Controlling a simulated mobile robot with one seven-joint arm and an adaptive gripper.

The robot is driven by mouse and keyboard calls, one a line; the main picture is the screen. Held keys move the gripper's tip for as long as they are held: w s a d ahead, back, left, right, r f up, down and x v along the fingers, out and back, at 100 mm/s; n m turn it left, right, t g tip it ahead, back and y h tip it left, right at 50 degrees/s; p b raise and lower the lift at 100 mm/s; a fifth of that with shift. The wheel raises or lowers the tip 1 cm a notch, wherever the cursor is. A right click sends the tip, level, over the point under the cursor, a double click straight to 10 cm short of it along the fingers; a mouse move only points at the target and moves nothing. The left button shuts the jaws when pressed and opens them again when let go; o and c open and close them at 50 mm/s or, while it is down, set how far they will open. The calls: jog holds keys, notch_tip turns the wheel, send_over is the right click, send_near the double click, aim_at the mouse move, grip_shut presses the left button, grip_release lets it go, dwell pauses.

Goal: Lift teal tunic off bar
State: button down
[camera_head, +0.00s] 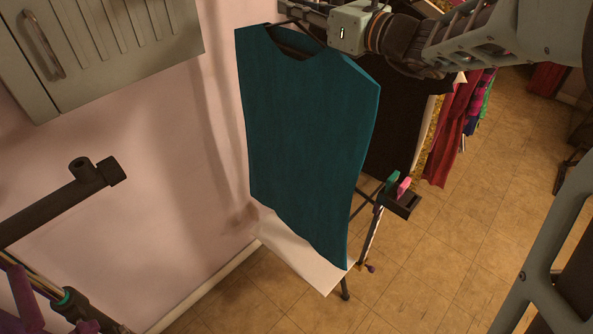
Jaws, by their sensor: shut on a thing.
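The teal tunic (306,130) hangs upright in the middle of the head view, its neckline at the top and its hem toward the lower right. A dark hanger shows inside the neckline. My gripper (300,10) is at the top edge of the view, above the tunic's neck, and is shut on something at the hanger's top. The fingertips and the hook are partly cut off or hidden, so I cannot tell whether the hook touches the bar. The bar itself is not clearly visible behind my arm.
A black garment (400,140) and several coloured clothes (460,120) hang behind and right of the tunic. A white sheet-like thing (300,255) shows below the hem. A small dark tray (402,203) stands close on the right. A grey cabinet (100,45) is upper left. Tiled floor (480,250) is open at right.

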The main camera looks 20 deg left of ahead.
jog(key=shift+r, duration=0.2)
jog(key=shift+r+p, duration=0.65)
jog(key=shift+r, duration=0.15)
jog(key=shift+r, duration=0.15)
jog(key=shift+b+v, duration=0.3)
jog(key=shift+v, duration=2.45)
